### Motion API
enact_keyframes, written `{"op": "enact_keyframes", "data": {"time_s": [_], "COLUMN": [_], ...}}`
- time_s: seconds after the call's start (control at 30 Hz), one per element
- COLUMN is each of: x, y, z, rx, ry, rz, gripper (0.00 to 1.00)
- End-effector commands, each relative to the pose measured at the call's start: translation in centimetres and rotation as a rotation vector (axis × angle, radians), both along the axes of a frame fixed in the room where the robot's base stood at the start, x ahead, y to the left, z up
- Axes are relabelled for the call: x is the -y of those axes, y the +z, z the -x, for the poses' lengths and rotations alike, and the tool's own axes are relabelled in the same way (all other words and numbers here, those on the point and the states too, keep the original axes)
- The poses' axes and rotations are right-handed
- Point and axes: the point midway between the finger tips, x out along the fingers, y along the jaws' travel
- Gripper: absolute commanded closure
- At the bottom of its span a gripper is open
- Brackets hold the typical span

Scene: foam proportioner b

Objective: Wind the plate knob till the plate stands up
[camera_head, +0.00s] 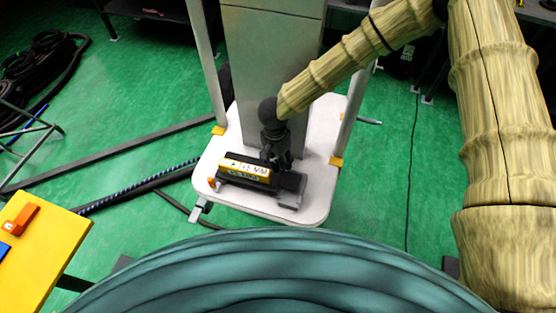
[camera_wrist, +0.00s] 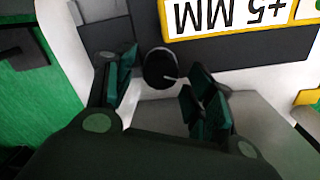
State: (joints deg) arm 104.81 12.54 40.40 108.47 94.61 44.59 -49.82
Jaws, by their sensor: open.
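The device has a yellow "+5 MM" label (camera_head: 245,168), which reads upside down in the wrist view (camera_wrist: 235,15). My gripper (camera_head: 275,162) is over the device, pointing down. In the wrist view its green-padded fingers (camera_wrist: 163,82) stand apart on either side of the knob, with gaps visible. In the head view my gripper hides the knob. A flat grey piece (camera_wrist: 255,112) lies near the knob; I cannot tell whether it is the plate.
The device sits on a white base (camera_head: 300,213) around a grey column (camera_head: 270,60) with pale uprights. A yellow table (camera_head: 40,255) with an orange item (camera_head: 20,220) is at the left. Dark hoses and bars cross the green floor.

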Motion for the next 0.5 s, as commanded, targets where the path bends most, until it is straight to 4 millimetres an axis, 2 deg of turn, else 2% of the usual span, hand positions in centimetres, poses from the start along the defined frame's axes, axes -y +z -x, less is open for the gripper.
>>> {"op": "enact_keyframes", "data": {"time_s": [0.33, 0.37, 0.5], "x": [0.07, 0.06, 0.07], "y": [-0.36, -0.36, -0.35], "z": [0.02, 0.03, 0.03], "rx": [0.000, 0.000, 0.000], "ry": [0.000, 0.000, 0.000], "rz": [0.000, 0.000, 0.000], "gripper": [0.46, 0.49, 0.75]}}
